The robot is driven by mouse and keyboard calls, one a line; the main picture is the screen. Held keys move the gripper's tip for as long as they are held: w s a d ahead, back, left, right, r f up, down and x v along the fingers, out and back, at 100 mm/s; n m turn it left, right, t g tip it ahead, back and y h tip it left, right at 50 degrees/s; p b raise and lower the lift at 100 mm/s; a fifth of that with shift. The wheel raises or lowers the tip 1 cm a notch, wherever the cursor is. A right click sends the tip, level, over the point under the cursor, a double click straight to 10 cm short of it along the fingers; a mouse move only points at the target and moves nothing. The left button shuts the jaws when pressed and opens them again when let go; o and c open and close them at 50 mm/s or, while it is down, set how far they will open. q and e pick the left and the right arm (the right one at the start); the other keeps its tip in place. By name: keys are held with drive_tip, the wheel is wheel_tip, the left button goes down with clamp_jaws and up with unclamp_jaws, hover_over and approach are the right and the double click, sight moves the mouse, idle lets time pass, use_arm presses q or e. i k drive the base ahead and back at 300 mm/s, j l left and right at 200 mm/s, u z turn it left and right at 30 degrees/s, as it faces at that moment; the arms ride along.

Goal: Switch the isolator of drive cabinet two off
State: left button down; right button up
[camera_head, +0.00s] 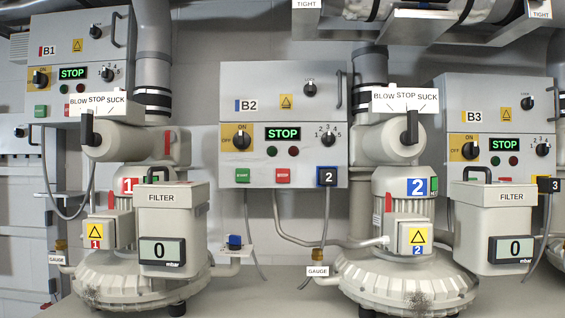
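Drive cabinet B2 (213,92) hangs on the wall in the middle of the head view, with a blue bar by its label. Its isolator (241,140) is a black rotary knob on a yellow plate at the cabinet's left side. ON is printed above the knob and OFF to its left. The knob's handle looks about upright, toward ON, but it is small. The B2 display (283,133) reads STOP in green. A selector knob marked with numbers (328,140) is right of the display. Neither of my grippers is in view.
Cabinets B1 (62,50) and B3 (464,100) flank B2 with similar knobs. Blower 1 (130,285) stands left and blower 2 (405,285) right, each with a filter box (170,215) (492,222) beside it. The space before B2's isolator looks clear.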

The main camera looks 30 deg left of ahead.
sight(241, 139)
drive_tip(key=u, duration=1.3)
